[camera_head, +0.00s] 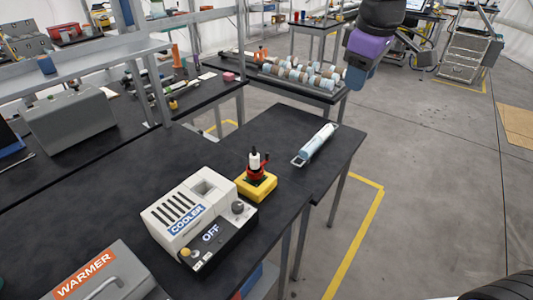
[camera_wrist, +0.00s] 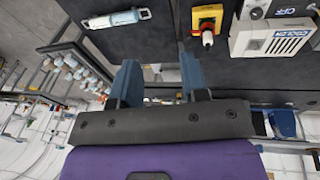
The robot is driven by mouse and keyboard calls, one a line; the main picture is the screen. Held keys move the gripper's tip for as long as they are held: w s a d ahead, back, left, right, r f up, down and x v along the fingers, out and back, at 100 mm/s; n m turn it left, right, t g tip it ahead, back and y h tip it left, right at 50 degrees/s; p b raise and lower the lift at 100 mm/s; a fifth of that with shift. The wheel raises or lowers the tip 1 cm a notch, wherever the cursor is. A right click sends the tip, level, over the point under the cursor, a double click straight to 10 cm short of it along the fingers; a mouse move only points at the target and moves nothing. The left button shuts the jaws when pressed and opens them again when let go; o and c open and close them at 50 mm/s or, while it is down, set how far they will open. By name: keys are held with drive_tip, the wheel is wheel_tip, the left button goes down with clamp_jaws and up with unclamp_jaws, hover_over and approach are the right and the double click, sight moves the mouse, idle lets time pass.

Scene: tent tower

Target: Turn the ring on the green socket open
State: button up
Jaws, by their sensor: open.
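I cannot make out a green socket or its ring in either view. A yellow block (camera_head: 257,187) on the dark table carries a red part (camera_head: 256,176) with a white, black-topped piece upright in it. The yellow block also shows at the top of the wrist view (camera_wrist: 208,12), with the red and white parts facing me. My gripper (camera_head: 357,76), purple with blue fingers, hangs in the air past the table's far right side. In the wrist view its two fingers (camera_wrist: 160,78) are apart with nothing between them.
A white box marked COOLER (camera_head: 198,215) shows OFF beside the yellow block. A grey WARMER box (camera_head: 105,277) stands at the front left. A pale blue tube (camera_head: 318,142) lies near the table's right corner. A rack of rollers (camera_head: 300,76) stands behind.

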drive_tip(key=w+a+f+n+g, duration=0.1)
drive_tip(key=w+a+f+n, duration=0.4)
drive_tip(key=w+a+f, duration=0.35)
drive_tip(key=n+g, duration=0.2)
drive_tip(key=n, duration=0.2)
approach(267, 153)
wheel_tip(267, 153, down, 10)
drive_tip(key=shift+r, duration=0.1)
clamp_jaws()
